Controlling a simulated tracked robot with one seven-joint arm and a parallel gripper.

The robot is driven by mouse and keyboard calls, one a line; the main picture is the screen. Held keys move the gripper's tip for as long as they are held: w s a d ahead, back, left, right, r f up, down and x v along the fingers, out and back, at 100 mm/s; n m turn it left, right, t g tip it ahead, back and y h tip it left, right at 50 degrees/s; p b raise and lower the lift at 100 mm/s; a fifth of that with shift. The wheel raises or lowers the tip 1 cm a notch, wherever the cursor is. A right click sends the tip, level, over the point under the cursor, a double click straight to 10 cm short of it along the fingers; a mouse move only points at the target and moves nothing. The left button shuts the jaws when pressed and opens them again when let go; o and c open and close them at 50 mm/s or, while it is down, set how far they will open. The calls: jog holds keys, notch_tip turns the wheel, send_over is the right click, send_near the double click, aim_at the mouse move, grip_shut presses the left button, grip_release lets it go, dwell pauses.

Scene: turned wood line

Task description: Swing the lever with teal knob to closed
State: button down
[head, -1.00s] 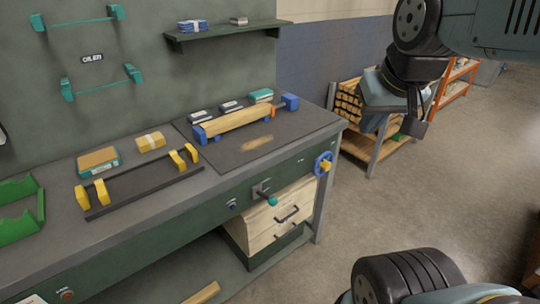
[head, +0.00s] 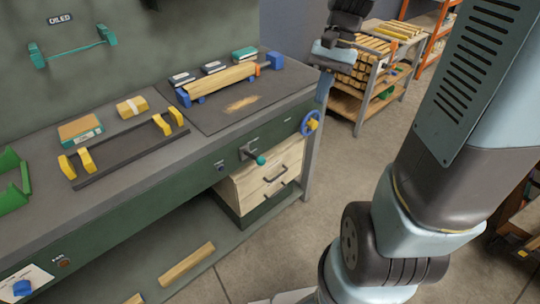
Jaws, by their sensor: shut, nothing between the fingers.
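The lever (head: 246,153) with its teal knob (head: 261,160) sits on the green front face of the workbench, above the drawers. Its dark arm sticks out from a grey plate toward the lower right. My gripper (head: 323,92) hangs beyond the bench's right end, up and to the right of the lever, well apart from it.
A blue handwheel (head: 311,124) with a yellow hub is right of the lever. Drawers (head: 268,177) are below it. The benchtop (head: 140,172) holds a wood piece in a blue clamp (head: 221,84). A wood-stacked cart (head: 368,75) stands behind. Floor in front is open.

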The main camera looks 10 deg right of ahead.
jog(key=w+f+m+g+y, duration=0.3)
jog(key=w+f+g, duration=0.15)
jog(key=f, duration=0.35)
jog(key=m+t+y, duration=0.2)
jog(key=m+y, duration=1.3)
jog(key=y, duration=0.2)
send_near(255, 157)
jog(key=s+a+r, duration=0.2)
jog(key=a, duration=0.1)
jog(key=shift+s, duration=0.4)
jog(key=shift+a, duration=0.2)
